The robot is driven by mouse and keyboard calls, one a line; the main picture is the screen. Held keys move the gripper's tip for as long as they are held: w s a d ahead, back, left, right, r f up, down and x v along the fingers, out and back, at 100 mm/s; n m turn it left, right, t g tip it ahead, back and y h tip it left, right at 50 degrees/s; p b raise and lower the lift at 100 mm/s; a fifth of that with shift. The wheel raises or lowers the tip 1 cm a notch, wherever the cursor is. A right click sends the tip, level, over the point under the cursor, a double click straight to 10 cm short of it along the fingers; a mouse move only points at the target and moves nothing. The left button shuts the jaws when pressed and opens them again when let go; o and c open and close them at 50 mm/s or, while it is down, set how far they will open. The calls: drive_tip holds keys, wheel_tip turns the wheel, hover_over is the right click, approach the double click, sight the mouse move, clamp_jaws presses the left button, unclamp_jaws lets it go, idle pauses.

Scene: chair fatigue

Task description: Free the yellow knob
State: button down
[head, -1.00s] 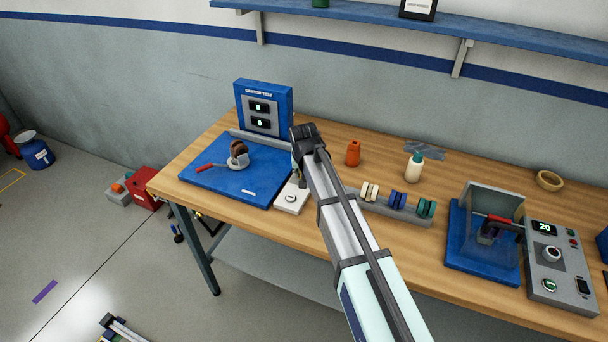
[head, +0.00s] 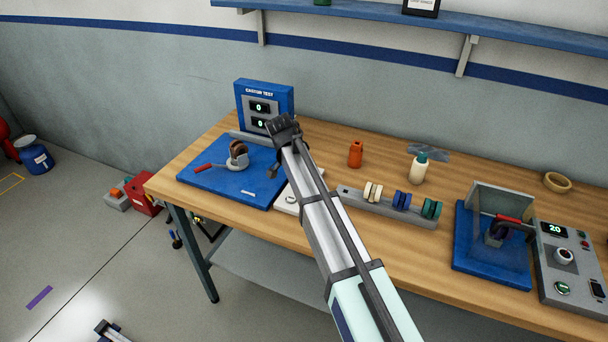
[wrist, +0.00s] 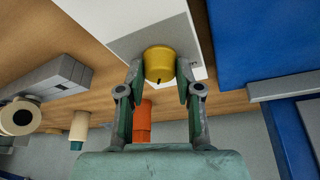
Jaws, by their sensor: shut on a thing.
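In the wrist view the yellow knob (wrist: 159,62) sits between the two fingers of my gripper (wrist: 159,82), which is shut on it. A dark mark shows on the knob's near edge. Behind the knob is the white box (wrist: 135,25); I cannot tell whether they touch. In the head view the white box (head: 290,203) lies on the table beside the blue castor test base (head: 228,188). My wrist and arm partly cover the box there, and the knob is hidden.
The castor test panel (head: 264,105) stands behind. An orange bottle (head: 355,155), a cream bottle (head: 418,170) and a grey rack of wheels (head: 360,203) stand to the right on the wooden table (head: 320,155). A caged blue fixture (head: 487,262) is farther right.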

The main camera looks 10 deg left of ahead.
drive_tip(key=shift+m, duration=0.3)
drive_tip(key=c, duration=0.8)
unclamp_jaws()
drive_tip(key=v, duration=1.2)
drive_tip(key=shift+w, duration=0.15)
drive_tip(key=shift+a, duration=0.1)
